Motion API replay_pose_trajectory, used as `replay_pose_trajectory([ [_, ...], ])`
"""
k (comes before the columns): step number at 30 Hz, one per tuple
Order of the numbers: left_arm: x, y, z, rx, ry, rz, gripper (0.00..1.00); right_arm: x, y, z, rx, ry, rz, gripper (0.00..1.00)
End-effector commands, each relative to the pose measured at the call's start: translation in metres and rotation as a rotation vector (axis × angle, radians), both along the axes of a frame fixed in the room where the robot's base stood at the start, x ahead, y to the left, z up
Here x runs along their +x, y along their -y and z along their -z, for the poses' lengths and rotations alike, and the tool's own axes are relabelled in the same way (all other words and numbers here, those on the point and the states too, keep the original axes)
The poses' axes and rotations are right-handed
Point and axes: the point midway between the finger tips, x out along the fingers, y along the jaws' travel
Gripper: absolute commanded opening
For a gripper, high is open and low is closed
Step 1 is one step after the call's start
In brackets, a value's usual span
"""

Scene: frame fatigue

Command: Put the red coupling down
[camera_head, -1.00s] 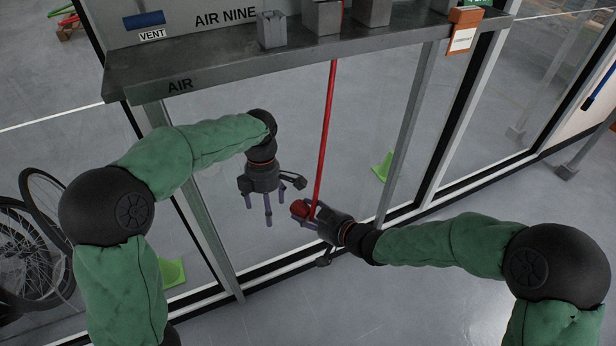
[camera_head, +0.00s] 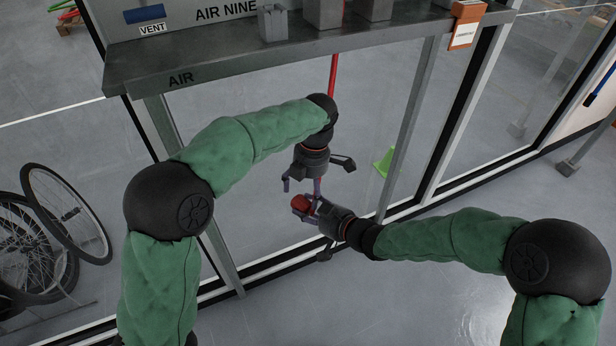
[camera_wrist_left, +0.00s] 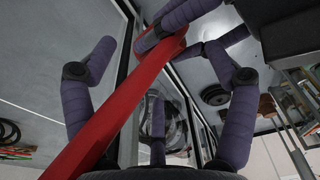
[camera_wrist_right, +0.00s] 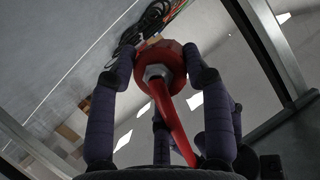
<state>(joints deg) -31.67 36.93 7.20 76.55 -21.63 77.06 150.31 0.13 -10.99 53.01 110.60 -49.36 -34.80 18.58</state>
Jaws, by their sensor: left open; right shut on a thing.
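The red coupling (camera_head: 300,202) is between the fingers of my right gripper (camera_head: 304,208), which is shut on it below the bench. The coupling's round red body and metal nut show in the right wrist view (camera_wrist_right: 172,62). A red hose (camera_head: 333,75) hangs from the bench to it; its lower part is hidden by my left arm. My left gripper (camera_head: 303,187) is open, fingers down, just above the coupling. In the left wrist view the hose (camera_wrist_left: 115,108) runs diagonally close before the fingers; whether it lies between them I cannot tell.
A grey metal bench (camera_head: 230,60) marked AIR stands above and beyond my grippers, with metal blocks (camera_head: 322,13) on top. An orange holder with a card (camera_head: 464,28) is at its right end. Bicycle wheels (camera_head: 66,212) stand at left. A green cone (camera_head: 384,162) is beyond the glass.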

Motion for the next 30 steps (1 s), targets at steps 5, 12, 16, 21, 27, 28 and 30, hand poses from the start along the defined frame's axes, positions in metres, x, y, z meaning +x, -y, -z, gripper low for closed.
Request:
replay_pose_trajectory([
  [5,-0.002,-0.004,0.03,0.001,-0.003,0.001,0.85,0.0,0.0,0.0,0.001,0.001,0.0,0.09],
  [12,-0.003,-0.007,0.056,0.001,-0.001,0.0,0.85,0.0,0.0,0.0,0.001,0.001,0.0,0.09],
  [16,-0.003,-0.007,0.061,0.0,-0.001,0.001,0.85,0.0,0.0,0.0,0.001,0.001,0.0,0.09],
  [21,-0.003,-0.007,0.062,0.0,0.0,0.001,0.85,0.0,0.0,0.0,0.001,0.001,0.0,0.09],
  [27,-0.003,-0.007,0.062,0.0,0.0,0.001,0.63,0.0,0.0,0.0,0.001,0.001,0.0,0.09],
  [28,-0.003,-0.007,0.062,0.0,0.0,0.001,0.54,0.0,0.0,0.0,0.001,0.001,0.0,0.09],
  [30,-0.003,-0.007,0.062,-0.001,-0.001,0.001,0.34,0.0,0.0,0.0,0.0,0.001,-0.001,0.09],
])
